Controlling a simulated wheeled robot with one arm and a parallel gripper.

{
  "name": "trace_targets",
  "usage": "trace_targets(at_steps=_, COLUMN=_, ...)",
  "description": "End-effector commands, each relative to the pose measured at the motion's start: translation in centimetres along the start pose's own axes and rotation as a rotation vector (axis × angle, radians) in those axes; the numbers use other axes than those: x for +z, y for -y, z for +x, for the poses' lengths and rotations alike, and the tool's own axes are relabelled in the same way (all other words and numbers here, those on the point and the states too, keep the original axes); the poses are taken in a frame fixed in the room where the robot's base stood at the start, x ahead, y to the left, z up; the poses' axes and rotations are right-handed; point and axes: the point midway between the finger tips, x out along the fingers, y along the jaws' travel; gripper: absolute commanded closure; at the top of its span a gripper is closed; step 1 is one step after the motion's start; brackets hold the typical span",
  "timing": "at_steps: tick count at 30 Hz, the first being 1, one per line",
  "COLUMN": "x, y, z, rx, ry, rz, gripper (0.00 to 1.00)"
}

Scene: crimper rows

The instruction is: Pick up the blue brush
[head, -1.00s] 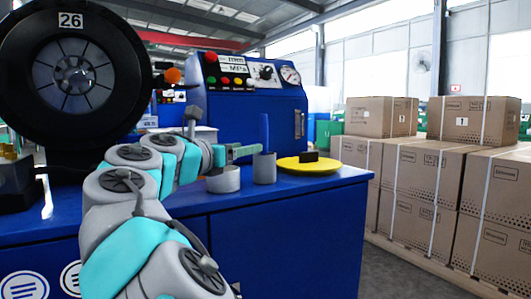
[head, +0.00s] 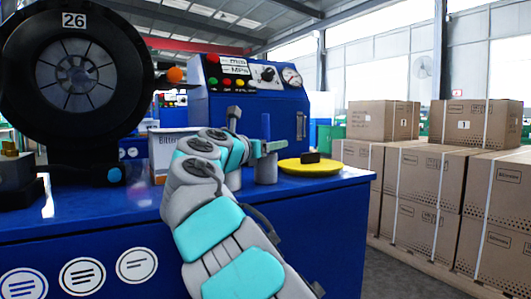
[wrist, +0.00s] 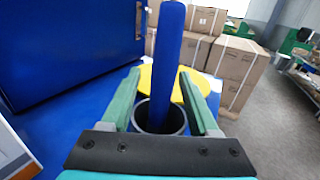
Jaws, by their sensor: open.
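The blue brush (wrist: 170,55) stands upright in a grey cup (wrist: 160,118), with its lower end hidden inside the cup. In the head view the blue brush (head: 265,127) rises above its grey cup (head: 266,170) on the blue bench. My gripper (wrist: 160,72) is open, with one green finger on each side of the brush in the wrist view. In the head view my gripper (head: 272,147) is at the brush, just above the cup. I cannot tell whether either finger touches the brush.
A yellow plate (head: 300,168) with a dark block (head: 310,157) is just right of the cup. A blue machine (head: 240,115) stands behind, and a large black crimper head (head: 72,75) at left.

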Motion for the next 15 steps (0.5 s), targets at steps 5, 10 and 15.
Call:
trace_targets(at_steps=5, x=-0.16, y=0.0, z=1.01, rx=-0.001, ry=-0.002, rz=-0.001, gripper=0.39)
trace_targets(at_steps=10, x=-0.09, y=0.02, z=0.95, rx=-0.001, ry=-0.002, rz=-0.001, gripper=0.4)
trace_targets(at_steps=15, x=-0.07, y=0.02, z=0.93, rx=0.0, ry=-0.001, rz=-0.001, gripper=0.59)
